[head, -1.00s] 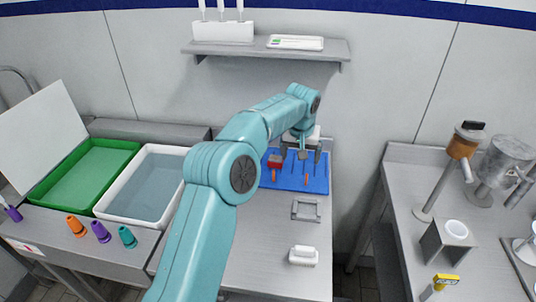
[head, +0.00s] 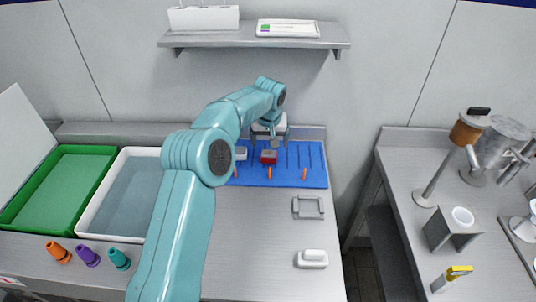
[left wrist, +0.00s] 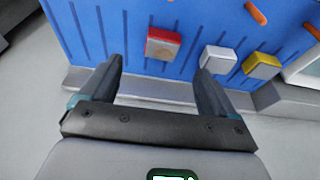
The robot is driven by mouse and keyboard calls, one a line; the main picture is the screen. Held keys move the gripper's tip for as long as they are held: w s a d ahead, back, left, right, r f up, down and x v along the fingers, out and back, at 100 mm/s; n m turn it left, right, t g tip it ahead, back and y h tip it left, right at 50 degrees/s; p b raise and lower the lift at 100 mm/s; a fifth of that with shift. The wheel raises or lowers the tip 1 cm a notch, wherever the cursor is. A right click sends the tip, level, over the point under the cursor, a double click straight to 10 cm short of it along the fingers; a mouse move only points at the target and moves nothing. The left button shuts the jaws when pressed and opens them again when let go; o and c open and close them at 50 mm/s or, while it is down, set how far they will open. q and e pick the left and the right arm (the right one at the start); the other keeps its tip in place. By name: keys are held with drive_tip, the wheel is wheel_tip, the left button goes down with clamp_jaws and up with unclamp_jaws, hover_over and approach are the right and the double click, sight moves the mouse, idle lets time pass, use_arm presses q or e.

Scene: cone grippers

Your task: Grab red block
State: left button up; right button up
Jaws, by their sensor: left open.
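The red block (head: 269,157) sits on the blue grooved board (head: 313,181) at the back of the table. In the left wrist view the red block (left wrist: 163,43) lies ahead of the fingertips, between their lines, with nothing gripped. My left gripper (head: 270,134) is just behind and above the block in the head view. It also shows open and empty in the left wrist view (left wrist: 159,68). My right gripper is in neither view.
A white block (left wrist: 218,59) and a yellow block (left wrist: 261,65) sit beside the red one. Orange pegs (head: 304,173) stand on the board. A grey frame (head: 308,207) and a white brush-like item (head: 312,258) lie in front. Bins (head: 83,223) are at left.

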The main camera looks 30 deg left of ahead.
sight(269, 153)
use_arm(q)
drive_tip(key=x, duration=0.3)
drive_tip(key=shift+w+a+f+p, duration=0.1)
drive_tip(key=shift+w+a+p, duration=0.2)
drive_tip(key=shift+a, duration=0.1)
drive_tip(key=p+x, duration=0.1)
drive_tip(key=x, duration=0.2)
drive_tip(key=shift+s+f+p, duration=0.1)
drive_tip(key=shift+f+p, duration=0.3)
drive_tip(key=shift+f, duration=0.05)
drive_tip(key=shift+w+a+f, duration=0.15)
drive_tip(key=shift+w+f, duration=0.1)
drive_tip(key=shift+f, duration=0.1)
drive_tip(key=shift+r, duration=0.1)
drive_tip(key=shift+c, duration=0.3)
drive_tip(key=shift+s+d+r, duration=0.15)
drive_tip(key=shift+d, duration=0.1)
drive_tip(key=c, duration=1)
drive_tip(key=shift+a, duration=0.1)
drive_tip(key=shift+c, duration=0.7)
